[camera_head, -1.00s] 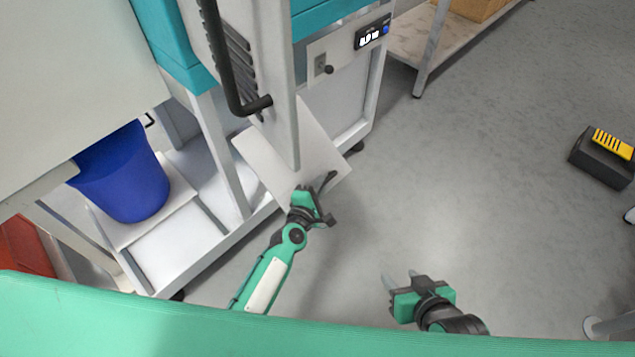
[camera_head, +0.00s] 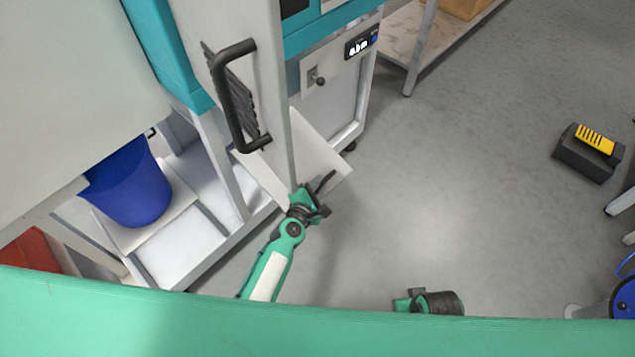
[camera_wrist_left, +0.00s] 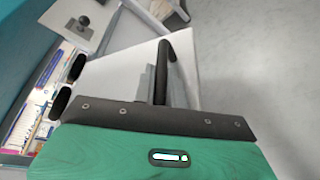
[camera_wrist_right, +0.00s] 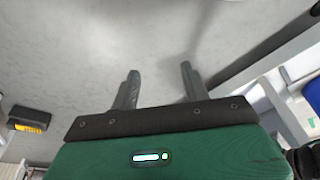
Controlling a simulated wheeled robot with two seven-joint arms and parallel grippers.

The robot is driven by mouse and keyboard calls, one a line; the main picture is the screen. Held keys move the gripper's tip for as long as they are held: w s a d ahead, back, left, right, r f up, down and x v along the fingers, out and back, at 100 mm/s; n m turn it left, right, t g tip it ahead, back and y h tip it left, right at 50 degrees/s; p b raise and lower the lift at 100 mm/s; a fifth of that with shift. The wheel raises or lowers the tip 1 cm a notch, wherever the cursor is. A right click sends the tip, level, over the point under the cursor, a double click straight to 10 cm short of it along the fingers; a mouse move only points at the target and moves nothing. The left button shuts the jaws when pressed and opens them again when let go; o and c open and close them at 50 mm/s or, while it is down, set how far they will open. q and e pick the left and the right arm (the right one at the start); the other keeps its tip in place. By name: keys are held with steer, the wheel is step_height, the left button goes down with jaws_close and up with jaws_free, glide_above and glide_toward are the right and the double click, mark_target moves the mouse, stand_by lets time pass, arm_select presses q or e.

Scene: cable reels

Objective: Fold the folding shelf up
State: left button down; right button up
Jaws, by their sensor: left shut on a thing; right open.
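The folding shelf, a pale panel (camera_head: 322,158), juts from the side of the white and teal machine in the head view. It also fills the middle of the left wrist view (camera_wrist_left: 215,70). Its exact tilt is hard to tell. My left gripper (camera_head: 312,194) is at its near edge, shut on a dark bar (camera_wrist_left: 164,62) that looks like the shelf's handle. An upright white panel hides part of the shelf. My right gripper (camera_wrist_right: 158,70) is open and empty above bare floor, and mostly hidden behind my green body in the head view.
The upright panel bears a large black handle (camera_head: 235,100). A blue bin (camera_head: 130,185) stands on the cart's lower deck at left. A black and yellow box (camera_head: 588,152) lies on the floor at right. The floor between is clear.

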arm_select(q)
steer(key=shift+n+g, duration=0.3)
steer(key=shift+n, duration=0.4)
step_height(320, 180, up, 4)
steer(key=p, duration=0.5)
steer(key=shift+r, duration=0.15)
arm_select(e)
steer(key=s+d+f, duration=0.2)
steer(key=s+f, duration=0.2)
steer(key=f, duration=0.9)
arm_select(q)
step_height(320, 180, up, 2)
steer(key=p, duration=0.3)
steer(key=shift+n+h, duration=0.3)
steer(key=shift+r+g+p, duration=0.3)
steer(key=shift+r+p, duration=0.6)
steer(key=shift+p, duration=0.15)
steer(key=shift+a+r+p, duration=0.1)
steer(key=shift+r+p, duration=0.65)
steer(key=shift+w, duration=0.1)
arm_select(e)
steer(key=s+d+f, duration=0.1)
steer(key=s+f, duration=0.2)
steer(key=s, duration=0.3)
steer(key=s+d+f+g, duration=0.1)
steer(key=s+d+f, duration=0.1)
steer(key=s+f, duration=0.2)
steer(key=shift+s+f+h, duration=0.3)
steer(key=shift+s, duration=0.85)
